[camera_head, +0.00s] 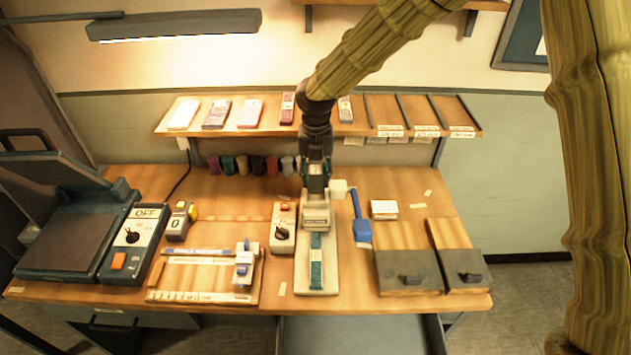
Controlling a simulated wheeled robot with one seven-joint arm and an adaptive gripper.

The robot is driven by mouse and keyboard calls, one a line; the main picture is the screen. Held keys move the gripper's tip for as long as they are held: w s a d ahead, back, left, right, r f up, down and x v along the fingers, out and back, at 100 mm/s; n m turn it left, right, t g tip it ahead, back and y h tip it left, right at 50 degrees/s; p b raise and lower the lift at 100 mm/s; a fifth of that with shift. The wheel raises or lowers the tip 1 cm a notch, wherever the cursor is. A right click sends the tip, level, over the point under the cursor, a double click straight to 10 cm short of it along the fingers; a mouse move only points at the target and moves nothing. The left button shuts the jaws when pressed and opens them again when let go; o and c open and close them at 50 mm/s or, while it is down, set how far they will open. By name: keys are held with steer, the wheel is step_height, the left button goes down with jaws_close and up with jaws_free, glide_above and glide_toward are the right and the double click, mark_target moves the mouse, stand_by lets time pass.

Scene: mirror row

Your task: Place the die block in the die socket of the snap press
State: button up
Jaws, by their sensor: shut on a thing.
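The snap press (302,279) stands at the middle of the bench, with a pale base, a green strip (316,262) along it and a pale grey body (316,222) behind the strip. A blue paddle-shaped part (361,229) stands to its right. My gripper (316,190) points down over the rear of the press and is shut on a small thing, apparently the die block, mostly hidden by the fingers. I cannot tell whether it touches the press. The die socket cannot be made out. A small white block (339,189) shows just right of my gripper.
A control box with a knob (283,235) stands close left of the press. A wooden tray (207,276) lies further left, beside a large hinged machine (68,240). Two grey-fronted wooden boxes (408,274) stand at right. A shelf (360,129) spans the back, behind my arm.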

mark_target(316, 184)
step_height(316, 184, down, 4)
steer(key=shift+r+p, duration=0.2)
steer(key=shift+p, duration=0.6)
steer(key=shift+d+f, duration=0.1)
steer(key=o, duration=1.2)
steer(key=shift+c, duration=0.2)
step_height(316, 184, up, 12)
steer(key=b, duration=0.3)
